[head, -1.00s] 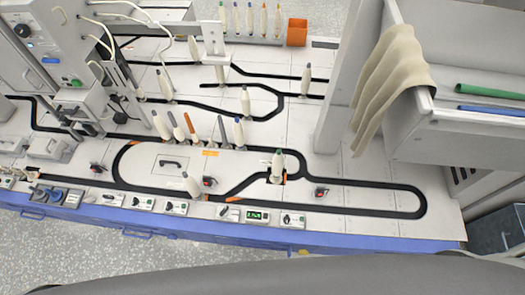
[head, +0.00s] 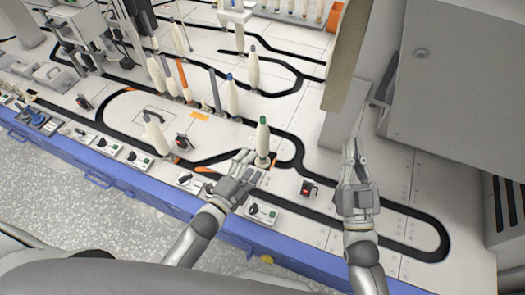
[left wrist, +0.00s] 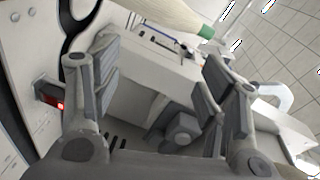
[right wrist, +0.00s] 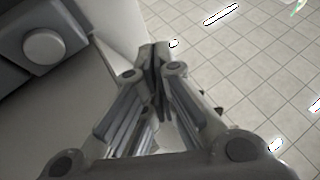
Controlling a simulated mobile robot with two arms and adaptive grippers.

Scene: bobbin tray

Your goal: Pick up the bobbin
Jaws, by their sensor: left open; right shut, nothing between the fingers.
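A cream bobbin with a green tip (head: 263,140) stands upright on the black track loop near the bench front. In the left wrist view the bobbin (left wrist: 165,14) crosses the top, its green tip to the right, beyond the fingers. My left gripper (head: 243,160) is open, just left of the bobbin's lower part; I cannot tell whether it touches. Its fingers also show in the left wrist view (left wrist: 158,85). My right gripper (head: 352,150) is shut and empty, apart to the right of the bobbin; its closed fingertips show in the right wrist view (right wrist: 154,52).
Another cream bobbin (head: 156,133) leans at the left of the loop. Several bobbins stand behind, including a blue-tipped one (head: 232,96). A red-and-black block (head: 308,189) lies between the grippers. A grey cabinet (head: 450,90) bounds the right. The track's right end is clear.

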